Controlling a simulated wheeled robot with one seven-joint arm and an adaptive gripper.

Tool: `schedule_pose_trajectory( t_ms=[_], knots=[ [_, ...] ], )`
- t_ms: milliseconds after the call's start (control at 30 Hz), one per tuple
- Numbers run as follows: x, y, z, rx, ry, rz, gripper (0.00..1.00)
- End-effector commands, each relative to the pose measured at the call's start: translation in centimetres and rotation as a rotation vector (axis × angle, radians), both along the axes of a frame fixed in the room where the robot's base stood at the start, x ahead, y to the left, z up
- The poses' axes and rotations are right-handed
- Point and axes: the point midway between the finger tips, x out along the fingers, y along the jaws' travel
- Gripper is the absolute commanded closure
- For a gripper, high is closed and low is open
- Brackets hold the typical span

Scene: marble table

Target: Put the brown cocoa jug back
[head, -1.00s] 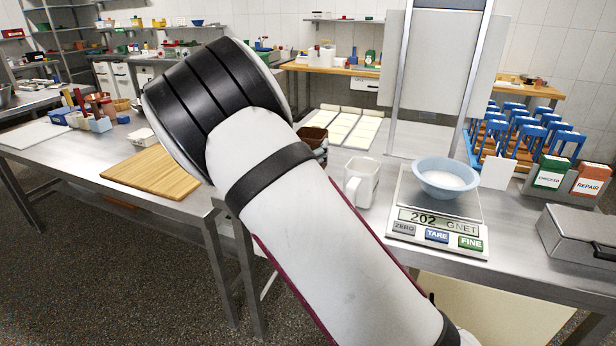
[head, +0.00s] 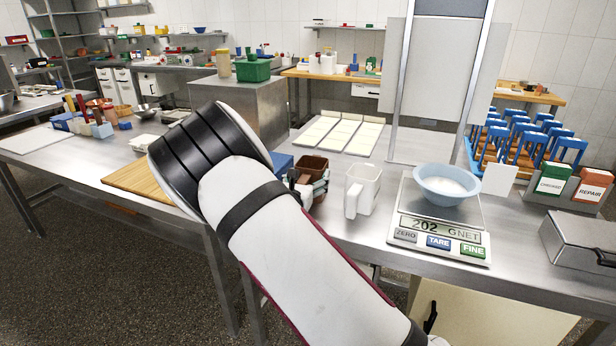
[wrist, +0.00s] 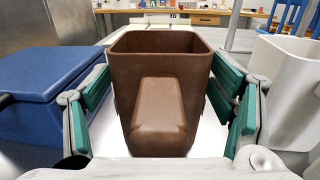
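The brown cocoa jug (head: 314,163) stands on the steel table, left of a white jug, partly hidden by my gripper in the head view. In the wrist view the brown jug (wrist: 160,60) is upright, its handle facing the camera; its open top shows no contents that I can make out. My gripper (wrist: 160,95) is open around it, with green-padded fingers on its left and right sides. The upper pads are very close to the jug's walls; I cannot tell whether they touch. My gripper is small and partly hidden in the head view (head: 305,186).
The white jug (head: 364,190) is close on the right. A blue box (wrist: 45,80) is close on the left. A scale (head: 437,235) with a blue bowl (head: 447,183) stands farther right. White panels (head: 340,134) lie behind; a wooden board (head: 135,180) is at the left.

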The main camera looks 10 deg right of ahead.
Motion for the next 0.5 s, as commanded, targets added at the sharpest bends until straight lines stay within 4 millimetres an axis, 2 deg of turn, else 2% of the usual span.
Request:
schedule_pose_trajectory(
  t_ms=[500],
  knots=[
    [0.03, -0.01, -0.06, -0.001, -0.001, 0.000, 0.09]
  ],
)
